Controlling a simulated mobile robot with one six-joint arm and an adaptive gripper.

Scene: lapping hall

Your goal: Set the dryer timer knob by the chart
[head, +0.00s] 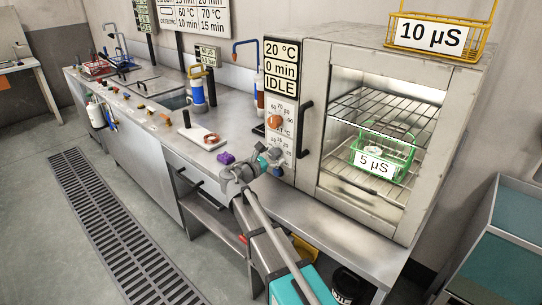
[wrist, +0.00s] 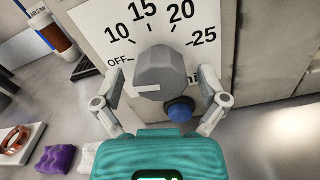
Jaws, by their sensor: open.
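The dryer (head: 318,75) stands on the counter at right; its display (head: 282,67) reads 20 °C, 0 min, IDLE. The grey faceted timer knob (wrist: 165,72) shows in the wrist view, its white mark on the left side, towards OFF. Its dial (wrist: 150,35) shows 10, 15, 20 and 25. My gripper (wrist: 162,82) is open, one finger on each side of the knob; contact cannot be told. In the head view my gripper (head: 270,158) hides the knob. The wall chart (head: 190,15) is cut off at the top; visible lines read 60 °C 10 min and, for ceramic, 70 °C 15 min.
An orange temperature knob (head: 275,121) and a dark handle (head: 305,128) are close to my gripper. A blue button (wrist: 181,109) is below the timer knob. A green 5 µS basket (head: 384,150) is inside the dryer. A yellow 10 µS basket (head: 432,35) is on top. Purple cloth (head: 225,158) lies on the counter.

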